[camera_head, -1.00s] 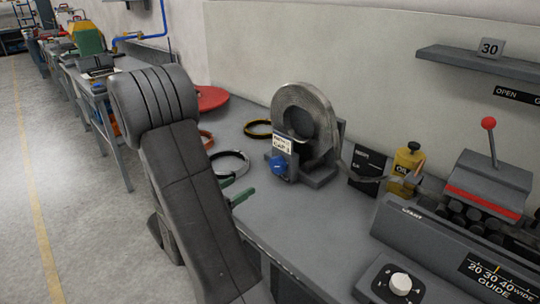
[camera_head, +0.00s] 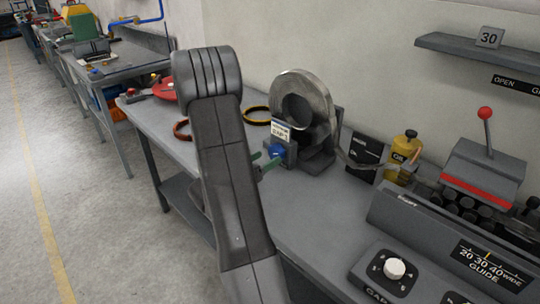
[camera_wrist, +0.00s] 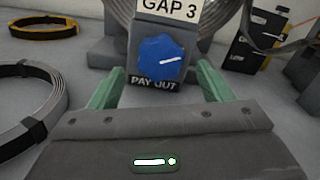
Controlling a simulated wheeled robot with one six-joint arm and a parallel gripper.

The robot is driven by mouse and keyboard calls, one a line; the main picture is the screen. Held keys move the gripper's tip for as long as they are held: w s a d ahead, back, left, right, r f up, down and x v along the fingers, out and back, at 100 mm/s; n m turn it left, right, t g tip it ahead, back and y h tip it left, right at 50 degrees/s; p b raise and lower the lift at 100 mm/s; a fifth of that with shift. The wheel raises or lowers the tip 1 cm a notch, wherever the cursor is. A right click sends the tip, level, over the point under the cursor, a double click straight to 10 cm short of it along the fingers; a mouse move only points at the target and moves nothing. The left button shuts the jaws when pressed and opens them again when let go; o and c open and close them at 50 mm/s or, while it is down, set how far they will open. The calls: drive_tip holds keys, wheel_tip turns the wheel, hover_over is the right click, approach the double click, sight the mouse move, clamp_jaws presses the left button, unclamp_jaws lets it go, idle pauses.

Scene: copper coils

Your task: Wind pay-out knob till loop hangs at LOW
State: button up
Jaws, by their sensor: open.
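The blue pay-out knob (camera_wrist: 162,58) is on the front of a grey post below a GAP 3 card, with PAY OUT lettered under it. A white pointer line on it points right and slightly up. It also shows in the head view (camera_head: 276,152). My gripper (camera_wrist: 157,85) is open, its two green fingers apart, one to each side of the knob and short of it; I see no contact. In the head view the green fingers (camera_head: 268,164) are by the knob, partly behind my arm. A metal strip (camera_head: 352,160) runs from the coil (camera_head: 328,105) toward the right.
Black-and-yellow (camera_wrist: 45,28) and grey (camera_wrist: 28,105) rings lie on the bench to the left. A black box (camera_head: 367,153) and yellow oiler (camera_head: 404,148) stand right of the coil. A grey machine with a red-ball lever (camera_head: 485,113) is farther right.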

sight(276, 152)
drive_tip(key=shift+x, duration=1.5)
drive_tip(key=c, duration=1)
drive_tip(key=shift+f+b, duration=0.15)
drive_tip(key=shift+b, duration=0.25)
